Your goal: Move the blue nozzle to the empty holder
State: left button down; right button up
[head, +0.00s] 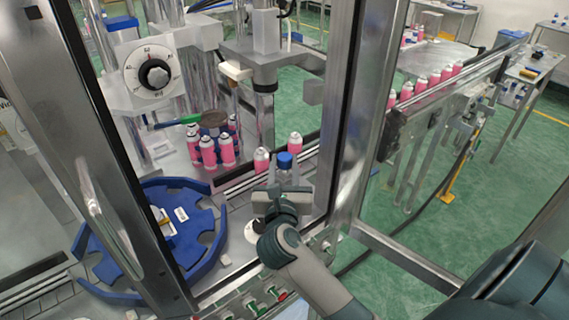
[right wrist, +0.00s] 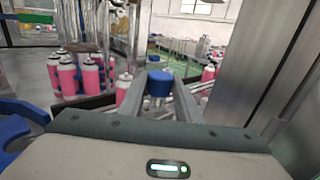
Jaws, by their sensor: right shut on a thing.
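The blue nozzle (head: 285,159) shows as a blue cap at the tip of my right gripper (head: 284,180) in the head view. In the right wrist view the blue nozzle (right wrist: 158,84) sits between the two fingers of my right gripper (right wrist: 158,100), with a pale clear part below it. My right gripper is shut on it, inside the machine frame beside the conveyor. The empty holder cannot be made out for certain in either view. My left gripper is not in view.
Pink cans (head: 262,160) stand on the conveyor by my right gripper. More pink cans (head: 209,152) cluster at left. A blue star wheel (head: 205,262) lies at lower left. A metal frame post (head: 352,130) stands right of the gripper. A dial (head: 154,76) is at upper left.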

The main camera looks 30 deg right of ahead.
jog(key=shift+f+b, duration=1.1)
jog(key=shift+f, duration=0.4)
dwell(0.9)
jog(key=o, duration=1.2)
jog(key=shift+o, duration=0.2)
jog(key=shift+f, duration=0.1)
jog(key=b, duration=0.4)
send_near(284, 173)
jog(key=shift+v, duration=3.9)
jog(key=shift+s+d, duration=0.1)
jog(key=shift+d, duration=0.05)
